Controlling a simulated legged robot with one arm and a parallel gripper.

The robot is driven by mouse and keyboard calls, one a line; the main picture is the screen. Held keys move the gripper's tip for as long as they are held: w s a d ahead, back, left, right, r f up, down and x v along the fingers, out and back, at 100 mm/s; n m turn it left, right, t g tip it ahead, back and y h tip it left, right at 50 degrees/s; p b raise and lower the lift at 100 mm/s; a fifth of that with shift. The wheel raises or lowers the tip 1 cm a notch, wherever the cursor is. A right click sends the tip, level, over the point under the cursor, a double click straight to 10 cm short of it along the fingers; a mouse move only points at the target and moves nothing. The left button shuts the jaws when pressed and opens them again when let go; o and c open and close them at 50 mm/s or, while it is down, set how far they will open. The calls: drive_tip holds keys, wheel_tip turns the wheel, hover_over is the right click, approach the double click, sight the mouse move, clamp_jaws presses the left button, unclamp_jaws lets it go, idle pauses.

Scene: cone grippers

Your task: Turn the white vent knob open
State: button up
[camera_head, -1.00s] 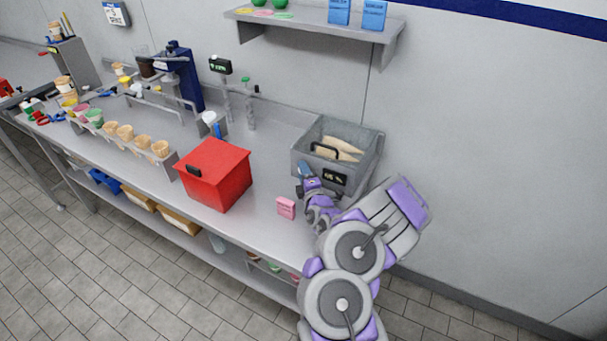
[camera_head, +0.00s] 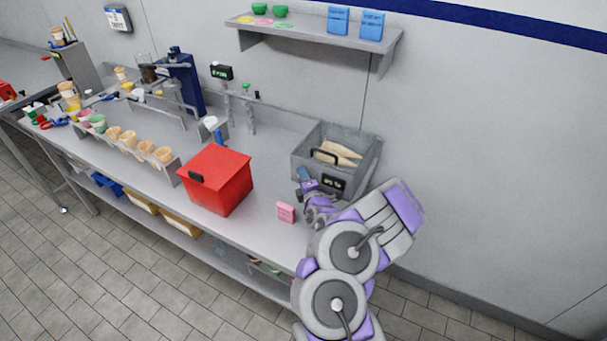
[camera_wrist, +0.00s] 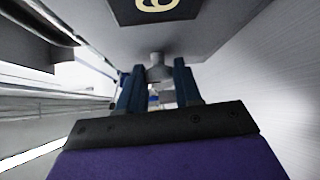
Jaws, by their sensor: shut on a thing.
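My gripper (camera_wrist: 157,88) shows in the wrist view with its two blue fingers on either side of a small pale grey-white knob (camera_wrist: 156,71), shut on it. The knob sits at the lower edge of a grey surface, below a dark panel with a pale symbol. In the head view my gripper (camera_head: 304,180) is at the front left of a grey bin (camera_head: 305,160), close to its front wall. The knob is hidden there. How far the knob is turned cannot be told.
The grey bin holds cones (camera_head: 338,155). A wall shelf (camera_head: 310,32) hangs above. Some counter between the red box and bin is clear.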

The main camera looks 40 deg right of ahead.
drive_tip(key=n+g+p, duration=0.1)
drive_tip(key=p, duration=0.2)
drive_tip(key=g+p, duration=0.1)
drive_tip(key=p, duration=0.2)
drive_tip(key=shift+a+r+n, duration=0.15)
drive_tip(key=shift+r+n, duration=0.2)
drive_tip(key=shift+n, duration=0.05)
drive_tip(key=n+g+p, duration=0.2)
drive_tip(key=g+p, duration=0.1)
drive_tip(key=p, duration=0.5)
drive_tip(key=shift+w, duration=0.1)
drive_tip(key=g+p, duration=0.1)
drive_tip(key=p, duration=0.1)
drive_tip(key=n+g+p, duration=0.1)
drive_tip(key=p, duration=0.1)
drive_tip(key=shift+f+p, duration=0.25)
drive_tip(key=shift+p, duration=0.15)
drive_tip(key=shift+a+p, duration=0.1)
drive_tip(key=shift+p, duration=0.2)
drive_tip(key=shift+s+f+n+g+p, duration=0.25)
drive_tip(key=shift+n+g+p, duration=0.25)
drive_tip(key=shift+p, duration=0.55)
drive_tip(key=shift+s+g+p, duration=0.1)
drive_tip(key=shift+g+p, duration=0.3)
drive_tip(key=shift+p, duration=0.45)
drive_tip(key=shift+r+p, duration=0.1)
drive_tip(key=shift+p, duration=0.55)
drive_tip(key=shift+w+r+n+g+h+p, duration=0.4)
drive_tip(key=shift+n+g+h+p, duration=0.15)
drive_tip(key=shift+g, duration=0.25)
